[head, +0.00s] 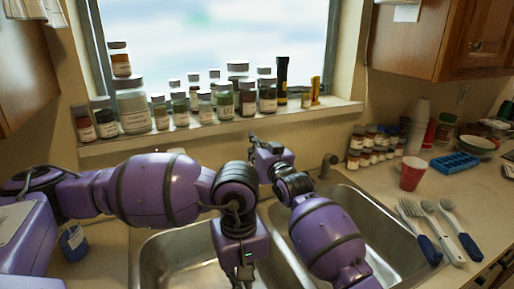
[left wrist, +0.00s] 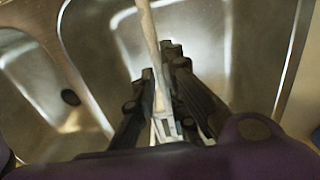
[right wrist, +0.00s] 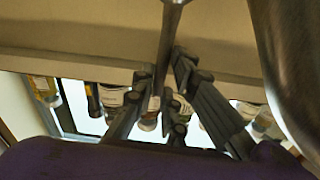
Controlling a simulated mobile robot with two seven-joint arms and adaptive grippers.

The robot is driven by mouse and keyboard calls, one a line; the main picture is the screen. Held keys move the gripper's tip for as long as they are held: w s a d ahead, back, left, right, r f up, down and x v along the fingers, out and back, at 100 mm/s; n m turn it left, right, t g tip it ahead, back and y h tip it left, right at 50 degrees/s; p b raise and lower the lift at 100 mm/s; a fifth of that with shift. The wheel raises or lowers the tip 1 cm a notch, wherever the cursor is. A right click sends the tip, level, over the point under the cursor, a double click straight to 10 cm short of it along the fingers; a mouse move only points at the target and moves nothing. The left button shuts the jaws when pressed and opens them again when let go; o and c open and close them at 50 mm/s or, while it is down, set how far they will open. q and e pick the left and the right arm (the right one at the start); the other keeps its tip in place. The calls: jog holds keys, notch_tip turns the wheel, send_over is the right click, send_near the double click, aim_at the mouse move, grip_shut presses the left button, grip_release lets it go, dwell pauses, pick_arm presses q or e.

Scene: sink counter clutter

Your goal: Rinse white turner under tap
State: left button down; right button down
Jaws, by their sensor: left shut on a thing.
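In the left wrist view my left gripper (left wrist: 162,72) is shut on a slim pale utensil, apparently the white turner (left wrist: 147,28). Its shaft runs up between the fingers, and a slotted white part shows below them, over the sink. In the head view my left arm hangs over the sink's left side; its fingertips are hidden. My right gripper (head: 251,138) is behind the sink, below the sill. In the right wrist view a thin metal rod (right wrist: 172,22), perhaps the tap's lever, runs between its fingers; contact is unclear. The tap (head: 327,163) is partly hidden by my right arm.
The double steel sink (head: 160,245) lies below my arms. Several jars (head: 132,107) crowd the windowsill. On the right counter are blue-handled utensils (head: 428,245), a red cup (head: 412,174) and a blue tray (head: 455,163). A blue container (head: 73,243) stands left of the sink.

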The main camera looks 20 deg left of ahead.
dwell(0.3)
jog(key=shift+s+d+f+m+t+y, duration=0.3)
jog(key=shift+s+d+f+t+y, duration=0.2)
jog(key=shift+d+f+t+y, duration=0.45)
jog(key=shift+a+r, duration=0.15)
jog(key=shift+r, duration=0.05)
jog(key=c, duration=1.8)
grip_release()
jog(key=v, duration=1.2)
